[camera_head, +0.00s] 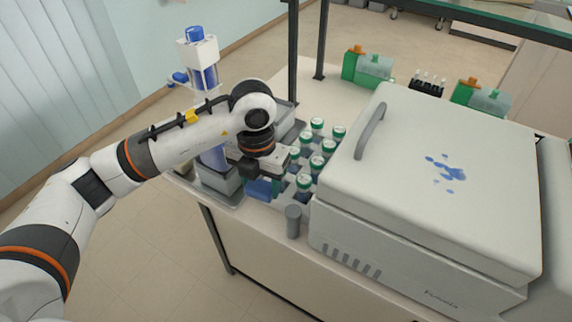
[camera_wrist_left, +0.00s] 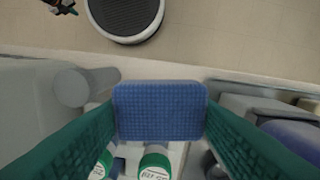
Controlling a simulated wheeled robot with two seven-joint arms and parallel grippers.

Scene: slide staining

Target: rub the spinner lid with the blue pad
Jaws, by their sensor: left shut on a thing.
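The spinner lid (camera_head: 410,140) is the large white cover with a grey handle (camera_head: 370,131), on the machine at the right in the head view. A blue splatter stain (camera_head: 447,168) marks its top. My left gripper (camera_head: 266,180) is left of the machine, above the table's front edge. It is shut on the blue pad (camera_head: 262,190), which hangs below the fingers, apart from the lid. In the left wrist view the pad (camera_wrist_left: 160,110) is held between the two green fingers. My right gripper is not in view.
Several green-capped bottles (camera_head: 317,124) stand between my left gripper and the machine. A grey cylinder (camera_head: 293,221) is at the table's front edge. A water purifier stand with blue parts (camera_head: 204,72) is behind my arm.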

